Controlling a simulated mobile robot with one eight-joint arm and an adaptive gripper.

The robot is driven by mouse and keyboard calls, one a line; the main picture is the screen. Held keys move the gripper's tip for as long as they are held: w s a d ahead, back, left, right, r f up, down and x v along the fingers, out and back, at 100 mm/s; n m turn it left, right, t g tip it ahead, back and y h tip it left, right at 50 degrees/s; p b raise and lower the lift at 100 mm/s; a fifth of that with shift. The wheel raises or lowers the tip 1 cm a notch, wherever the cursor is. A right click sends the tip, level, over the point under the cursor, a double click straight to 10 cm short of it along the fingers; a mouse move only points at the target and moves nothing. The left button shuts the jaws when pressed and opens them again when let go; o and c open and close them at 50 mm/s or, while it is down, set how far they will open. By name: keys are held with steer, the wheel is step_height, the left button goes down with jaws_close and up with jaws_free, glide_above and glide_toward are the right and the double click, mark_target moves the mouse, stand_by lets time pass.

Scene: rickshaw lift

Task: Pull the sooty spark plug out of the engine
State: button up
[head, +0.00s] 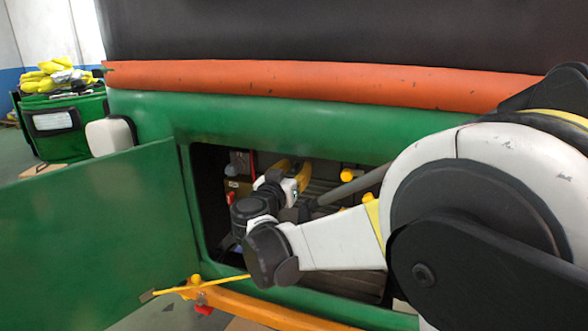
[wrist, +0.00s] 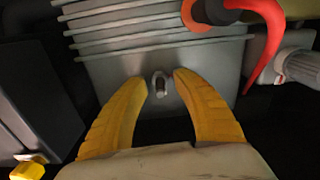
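The engine (wrist: 185,60) is a grey finned metal block inside the open bay and fills the top middle of the wrist view. A small grey spark plug (wrist: 160,84) stands out of its flat face, just below the fins. Soot on it cannot be made out. My gripper (wrist: 161,80) has two curved yellow fingers, open, with one tip on each side of the plug. Small gaps show between tips and plug. In the head view my gripper (head: 290,172) reaches into the bay, and my wrist and arm hide the plug.
A red curved hose with a dark end (wrist: 265,35) runs at the upper right of the wrist view, near a grey cylindrical part (wrist: 300,68). A green door panel (head: 95,235) stands open left of the bay. A green bag (head: 65,125) with yellow gloves (head: 50,75) stands far left.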

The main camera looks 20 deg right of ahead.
mark_target(293, 170)
jaws_close()
steer(key=shift+s+a, duration=0.15)
steer(key=shift+v, duration=1.85)
steer(key=shift+p+v, duration=0.3)
steer(key=shift+v, duration=2.2)
